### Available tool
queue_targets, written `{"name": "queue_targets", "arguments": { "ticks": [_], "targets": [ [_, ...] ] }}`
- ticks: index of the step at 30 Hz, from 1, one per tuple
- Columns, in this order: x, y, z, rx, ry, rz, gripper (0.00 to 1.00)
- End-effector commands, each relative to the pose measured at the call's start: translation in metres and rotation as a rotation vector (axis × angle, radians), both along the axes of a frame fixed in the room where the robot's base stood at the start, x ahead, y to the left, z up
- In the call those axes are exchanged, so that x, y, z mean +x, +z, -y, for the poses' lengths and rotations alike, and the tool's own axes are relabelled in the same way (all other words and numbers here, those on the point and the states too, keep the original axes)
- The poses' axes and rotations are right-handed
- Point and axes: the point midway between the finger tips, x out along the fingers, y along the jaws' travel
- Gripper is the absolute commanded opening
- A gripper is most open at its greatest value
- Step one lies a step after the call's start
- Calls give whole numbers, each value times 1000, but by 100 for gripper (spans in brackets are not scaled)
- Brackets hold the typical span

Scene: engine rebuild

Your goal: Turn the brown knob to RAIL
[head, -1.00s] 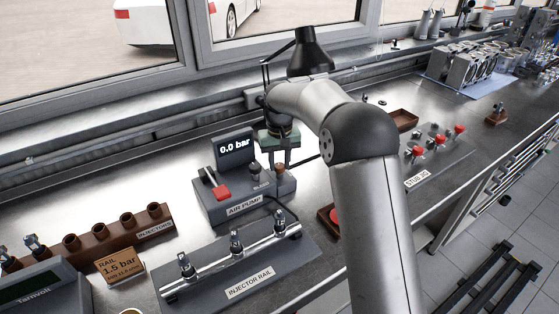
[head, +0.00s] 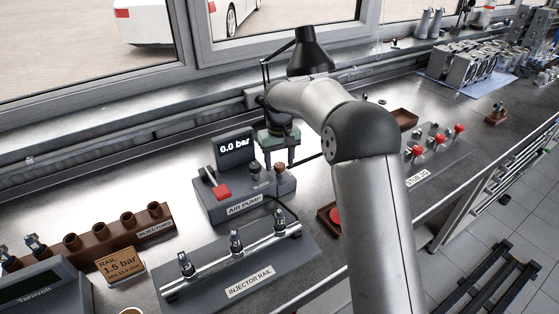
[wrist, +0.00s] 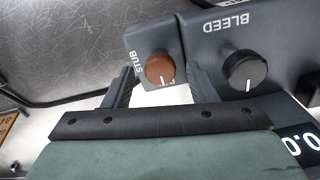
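The brown knob (wrist: 159,68) sits on a grey block at the end of the air pump (head: 240,200). It also shows in the head view (head: 281,166). Its white mark points to the lower edge of the wrist picture. The label STUB (wrist: 138,62) is left of the knob; white marking just below the knob is partly hidden and I cannot read it. My gripper (wrist: 161,78) is open, with one finger on each side of the knob and visible gaps between. I cannot tell how far its tips are above the block.
The black BLEED knob (wrist: 244,70) is right of the brown knob, close to my right finger. The pump display (head: 236,148) reads 0.0 bar. The injector rail (head: 248,285) lies in front, and a RAIL 1.5 bar card (head: 121,265) stands left.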

Motion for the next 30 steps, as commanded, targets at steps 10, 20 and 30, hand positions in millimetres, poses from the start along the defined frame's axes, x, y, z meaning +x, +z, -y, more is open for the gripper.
{"name": "queue_targets", "arguments": {
  "ticks": [10,20,30],
  "targets": [
    [0,10,0,0,-1,1,52],
    [0,83,-1,2,0,4,52],
    [0,155,0,0,0,1,52]
  ]
}}
